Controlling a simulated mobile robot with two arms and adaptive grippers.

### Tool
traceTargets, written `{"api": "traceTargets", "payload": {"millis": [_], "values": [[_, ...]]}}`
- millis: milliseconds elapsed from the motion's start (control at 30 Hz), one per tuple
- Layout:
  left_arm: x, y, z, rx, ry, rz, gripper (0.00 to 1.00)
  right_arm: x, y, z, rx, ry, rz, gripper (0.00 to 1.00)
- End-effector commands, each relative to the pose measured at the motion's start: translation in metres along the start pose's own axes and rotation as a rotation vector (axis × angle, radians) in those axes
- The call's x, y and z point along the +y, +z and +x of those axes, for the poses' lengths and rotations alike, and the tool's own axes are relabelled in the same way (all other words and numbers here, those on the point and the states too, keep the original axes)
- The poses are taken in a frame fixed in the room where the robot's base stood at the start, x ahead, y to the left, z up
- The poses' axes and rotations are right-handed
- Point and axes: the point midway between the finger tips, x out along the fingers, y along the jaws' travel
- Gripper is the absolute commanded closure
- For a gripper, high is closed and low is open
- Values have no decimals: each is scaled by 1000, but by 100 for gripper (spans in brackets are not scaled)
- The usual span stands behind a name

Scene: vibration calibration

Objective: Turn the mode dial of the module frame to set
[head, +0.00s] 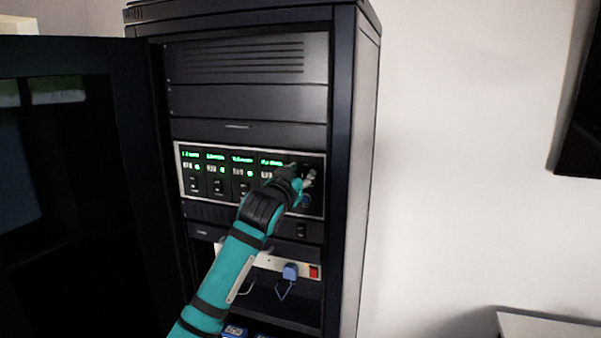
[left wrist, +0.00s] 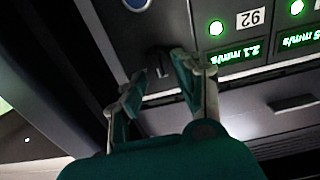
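The module frame (head: 180,172) is a silver-edged panel in the rack with several dark modules showing green readouts. In the left wrist view, which is upside down, the mode dial (left wrist: 158,64) is a small dark knob with a pale mark on the panel's end section. My left gripper (head: 309,179) is at the right end of the frame. In the left wrist view the left gripper (left wrist: 157,70) is open, its two fingers on either side of the dial with a visible gap. Contact cannot be told. In the head view the gripper hides the dial. My right gripper is not in view.
A blue round button (left wrist: 137,4) is near the dial. The open rack door (head: 75,190) stands at the left.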

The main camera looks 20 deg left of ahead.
Motion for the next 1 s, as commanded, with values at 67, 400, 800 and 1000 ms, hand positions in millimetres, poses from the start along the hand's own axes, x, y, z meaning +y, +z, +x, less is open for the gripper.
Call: {"api": "traceTargets", "payload": {"millis": [67, 400, 800, 1000], "values": [[0, 0, 0, 1, 0, 0, 67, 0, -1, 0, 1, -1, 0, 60], [0, 0, 0, 1, 0, 0, 97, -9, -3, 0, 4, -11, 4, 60], [0, 0, 0, 1, 0, 15, 100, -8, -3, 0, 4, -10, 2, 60], [1, 0, 0, 1, 0, 89, 100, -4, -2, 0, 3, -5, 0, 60]]}}
